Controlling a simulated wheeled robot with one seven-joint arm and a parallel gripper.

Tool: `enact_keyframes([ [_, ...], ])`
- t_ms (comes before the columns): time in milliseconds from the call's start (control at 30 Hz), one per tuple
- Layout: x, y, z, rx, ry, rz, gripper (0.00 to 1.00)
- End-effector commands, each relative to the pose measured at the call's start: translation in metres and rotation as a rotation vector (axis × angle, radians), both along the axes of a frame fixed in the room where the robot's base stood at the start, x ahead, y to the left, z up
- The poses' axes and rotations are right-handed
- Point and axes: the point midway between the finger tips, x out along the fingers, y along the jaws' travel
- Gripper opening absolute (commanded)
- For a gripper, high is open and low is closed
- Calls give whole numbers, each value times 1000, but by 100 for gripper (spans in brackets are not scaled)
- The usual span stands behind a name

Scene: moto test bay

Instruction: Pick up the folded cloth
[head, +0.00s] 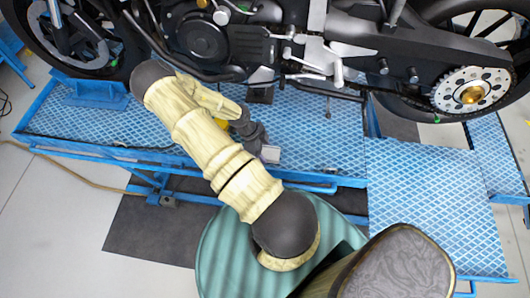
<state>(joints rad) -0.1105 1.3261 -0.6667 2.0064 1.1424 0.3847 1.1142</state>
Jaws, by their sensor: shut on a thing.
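My gripper (260,143) is a small dark shape at the end of my arm, low over the blue lift platform beneath the motorcycle. It is shut on a small light-grey piece, which appears to be the folded cloth (270,154). The piece shows at the fingertips near the platform's front edge. Its folds are too small to make out, and my wrist and fingers hide part of it. I cannot tell whether it touches the platform.
A motorcycle (255,45) stands on the blue lift platform (315,140), close behind my gripper. A small yellow thing (221,123) shows beside my wrist. A teal round surface (222,255) is in front of the lift. A dark mat (150,235) lies on the floor.

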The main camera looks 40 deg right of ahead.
Motion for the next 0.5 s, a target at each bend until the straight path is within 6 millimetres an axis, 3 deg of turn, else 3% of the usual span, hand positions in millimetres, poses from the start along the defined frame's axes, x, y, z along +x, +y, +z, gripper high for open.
enact_keyframes([
  [267,1,0,7,-1,-1,2,39],
  [500,1,0,43,-1,-3,1,39],
])
